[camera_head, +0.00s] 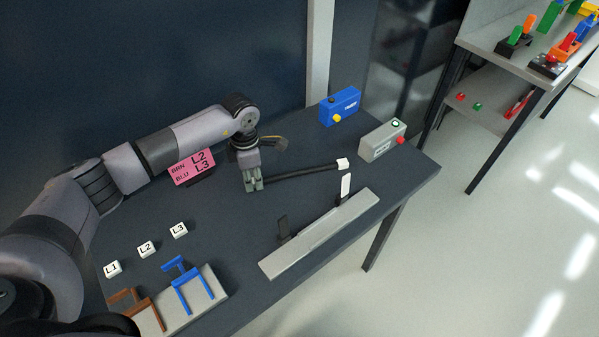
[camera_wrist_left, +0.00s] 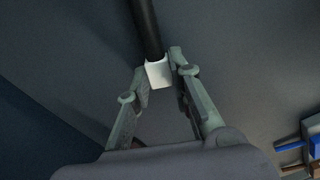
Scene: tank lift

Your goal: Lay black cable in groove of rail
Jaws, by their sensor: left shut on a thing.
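The black cable (camera_head: 300,173) is a straight dark length with white ends. My left gripper (camera_head: 254,184) is shut on its near end, above the table. The left wrist view shows the fingers on either side of the white end piece (camera_wrist_left: 159,73), with the black cable (camera_wrist_left: 147,28) running away beyond it. The cable's far white end (camera_head: 343,164) points right in the head view. The grey rail (camera_head: 325,233) lies apart from the cable, nearer the table's front edge. A black upright piece (camera_head: 283,228) and a white one (camera_head: 346,185) stand by it. My right gripper is not in view.
A blue box (camera_head: 340,105) and a grey box (camera_head: 382,140) with buttons stand at the table's far right. A pink label (camera_head: 192,167), white L1–L3 cubes (camera_head: 146,249) and a plate with blue (camera_head: 188,285) and brown (camera_head: 137,304) pieces lie left.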

